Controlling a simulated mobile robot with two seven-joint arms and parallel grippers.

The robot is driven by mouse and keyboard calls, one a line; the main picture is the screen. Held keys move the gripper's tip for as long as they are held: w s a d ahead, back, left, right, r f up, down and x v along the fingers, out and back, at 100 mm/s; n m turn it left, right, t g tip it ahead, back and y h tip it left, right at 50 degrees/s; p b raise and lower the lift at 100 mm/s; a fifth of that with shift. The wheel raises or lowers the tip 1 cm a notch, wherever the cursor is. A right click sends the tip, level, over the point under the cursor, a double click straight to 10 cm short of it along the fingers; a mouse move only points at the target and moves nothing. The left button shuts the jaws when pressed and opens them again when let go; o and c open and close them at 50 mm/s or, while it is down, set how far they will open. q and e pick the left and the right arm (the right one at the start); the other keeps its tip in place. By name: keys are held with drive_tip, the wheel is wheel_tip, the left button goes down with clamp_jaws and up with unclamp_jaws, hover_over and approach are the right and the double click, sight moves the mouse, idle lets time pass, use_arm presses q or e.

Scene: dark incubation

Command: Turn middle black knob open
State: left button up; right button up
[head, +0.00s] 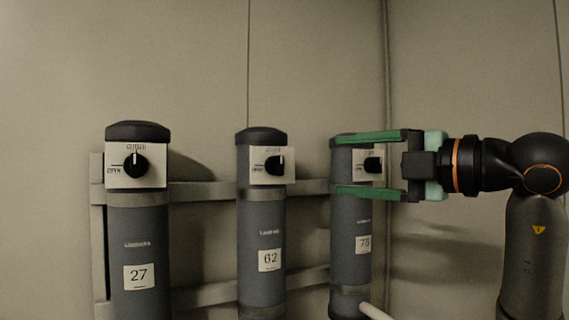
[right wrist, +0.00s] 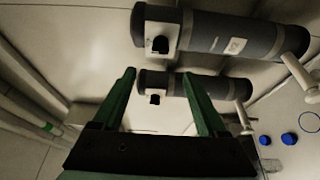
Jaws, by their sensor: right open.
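The middle black knob (head: 275,164) sits on a white plate on the grey cylinder numbered 62 (head: 263,215). Its pale pointer line appears upright. My right gripper (head: 336,165) is open and empty, reaching in from the right. Its green fingers point left, one above and one below the right-hand knob (head: 372,165) in the picture, overlapping the cylinder numbered 75 (head: 343,215). The fingertips are apart from the middle knob. In the right wrist view, the open fingers (right wrist: 158,72) show with a farther cylinder's black knob (right wrist: 155,98) between them. My left gripper is not in view.
The left cylinder, numbered 27 (head: 137,235), has a black knob (head: 136,165) pointing up at its closed mark. Metal rails (head: 205,190) run behind the cylinders. A white pipe (head: 374,312) sticks out near the right cylinder's base. The space before the middle cylinder is clear.

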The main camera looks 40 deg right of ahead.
sight(283, 166)
drive_tip(key=w, duration=0.3)
drive_tip(key=w+p, duration=0.1)
drive_tip(key=w, duration=0.3)
drive_tip(key=w+a+p, duration=0.1)
drive_tip(key=w, duration=0.3)
drive_tip(key=shift+w, duration=0.1)
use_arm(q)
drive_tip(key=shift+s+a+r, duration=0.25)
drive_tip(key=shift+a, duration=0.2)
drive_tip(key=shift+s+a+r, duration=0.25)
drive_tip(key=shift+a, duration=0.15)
use_arm(e)
drive_tip(key=shift+w, duration=0.55)
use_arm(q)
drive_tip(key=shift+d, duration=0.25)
use_arm(e)
clamp_jaws()
